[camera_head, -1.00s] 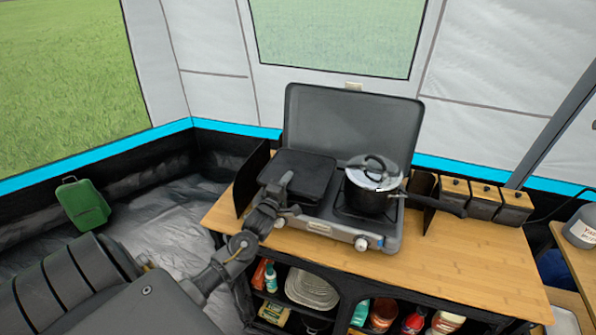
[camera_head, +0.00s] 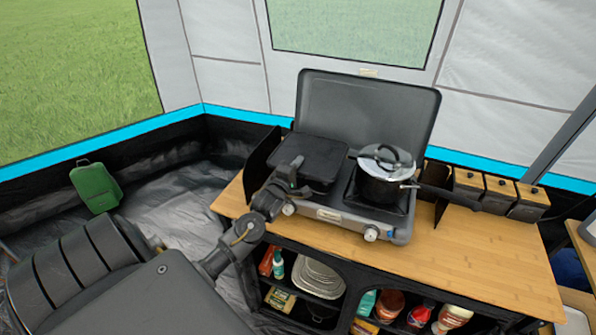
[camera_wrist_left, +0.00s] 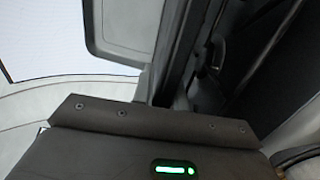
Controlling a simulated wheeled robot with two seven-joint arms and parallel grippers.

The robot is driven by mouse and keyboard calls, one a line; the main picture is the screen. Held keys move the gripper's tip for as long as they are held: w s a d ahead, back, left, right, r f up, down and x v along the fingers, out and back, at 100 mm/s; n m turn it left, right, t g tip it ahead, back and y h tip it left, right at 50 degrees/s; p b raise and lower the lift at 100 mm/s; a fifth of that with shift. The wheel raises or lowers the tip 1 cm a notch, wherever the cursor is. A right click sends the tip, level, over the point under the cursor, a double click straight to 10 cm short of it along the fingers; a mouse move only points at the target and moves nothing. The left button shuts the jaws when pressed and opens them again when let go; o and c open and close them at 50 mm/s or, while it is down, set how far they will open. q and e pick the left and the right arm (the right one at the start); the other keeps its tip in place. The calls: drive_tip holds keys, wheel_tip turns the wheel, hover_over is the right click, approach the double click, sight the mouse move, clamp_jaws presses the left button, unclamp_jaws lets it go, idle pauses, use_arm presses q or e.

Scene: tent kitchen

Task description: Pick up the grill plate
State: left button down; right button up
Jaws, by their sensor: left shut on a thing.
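The grill plate (camera_head: 321,153) is a dark, flat square on the left side of the grey camping stove (camera_head: 395,229). It looks level there. My left gripper (camera_head: 296,168) is at the front-left edge of the plate, shut on it. My own wrist hides the exact contact and part of that edge. In the left wrist view a dark surface (camera_wrist_left: 262,60) fills the upper right, probably the plate, but the fingertips are hard to make out. My right gripper is out of view.
A lidded pot (camera_head: 380,188) stands on the right burner, its handle pointing right. The stove's raised lid (camera_head: 370,105) is behind, and a dark wind panel (camera_head: 262,158) stands left of the plate. Wooden-lidded boxes (camera_head: 500,190) are at right. The wooden counter (camera_head: 460,255) is clear at front right.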

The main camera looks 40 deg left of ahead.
use_arm(q)
drive_tip(key=d+r, duration=0.1)
drive_tip(key=r, duration=0.1)
drive_tip(key=s+d+r, duration=0.1)
drive_tip(key=r, duration=0.1)
drive_tip(key=s+d+r+b, duration=0.1)
drive_tip(key=d+r, duration=0.1)
drive_tip(key=shift+r, duration=0.2)
drive_tip(key=s+d+r+b, duration=0.2)
drive_tip(key=s+d+r, duration=0.2)
drive_tip(key=d, duration=0.4)
drive_tip(key=shift+s+d+r, duration=0.15)
drive_tip(key=shift+d+r, duration=0.15)
drive_tip(key=shift+r, duration=0.15)
